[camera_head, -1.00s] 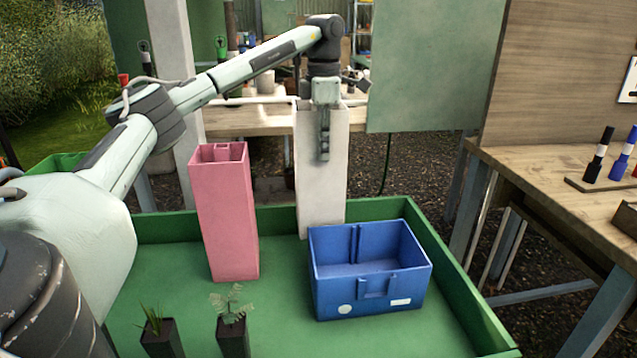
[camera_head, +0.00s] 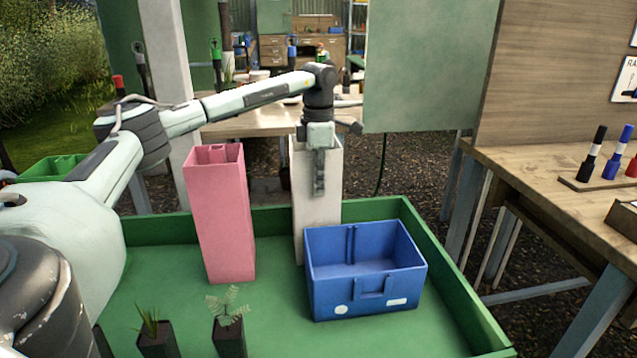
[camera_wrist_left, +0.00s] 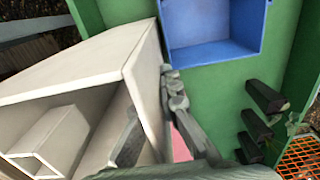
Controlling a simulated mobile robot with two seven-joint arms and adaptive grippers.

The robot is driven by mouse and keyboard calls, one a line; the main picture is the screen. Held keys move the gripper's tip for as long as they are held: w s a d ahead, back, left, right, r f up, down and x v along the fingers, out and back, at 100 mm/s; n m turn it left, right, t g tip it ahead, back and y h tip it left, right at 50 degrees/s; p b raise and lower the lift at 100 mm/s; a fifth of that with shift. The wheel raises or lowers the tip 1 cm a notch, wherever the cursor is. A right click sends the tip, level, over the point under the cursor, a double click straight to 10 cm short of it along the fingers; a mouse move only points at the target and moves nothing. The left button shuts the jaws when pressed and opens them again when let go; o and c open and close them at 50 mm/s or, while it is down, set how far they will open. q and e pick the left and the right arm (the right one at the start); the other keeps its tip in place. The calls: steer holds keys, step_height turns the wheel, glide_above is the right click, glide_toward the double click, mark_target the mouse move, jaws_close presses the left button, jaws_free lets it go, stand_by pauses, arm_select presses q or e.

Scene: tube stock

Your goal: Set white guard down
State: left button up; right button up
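The white guard (camera_head: 303,205), a tall square tube, is upright in the green tray (camera_head: 406,212), behind the blue crate (camera_head: 330,287). I cannot tell whether its base touches the tray floor; the crate hides part of it. My left gripper (camera_head: 319,180) points down at its top and is shut on its wall. The left wrist view shows one finger inside the white guard (camera_wrist_left: 90,65) and one outside. The pink guard (camera_head: 220,220) stands upright to the left, apart from the white one. My right gripper is not in view.
Bare tray floor lies between the pink guard and the crate.

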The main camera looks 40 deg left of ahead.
arm_select(q)
steer(key=o, duration=0.5)
step_height(320, 180, up, 12)
steer(key=shift+r, duration=0.15)
stand_by(0.4)
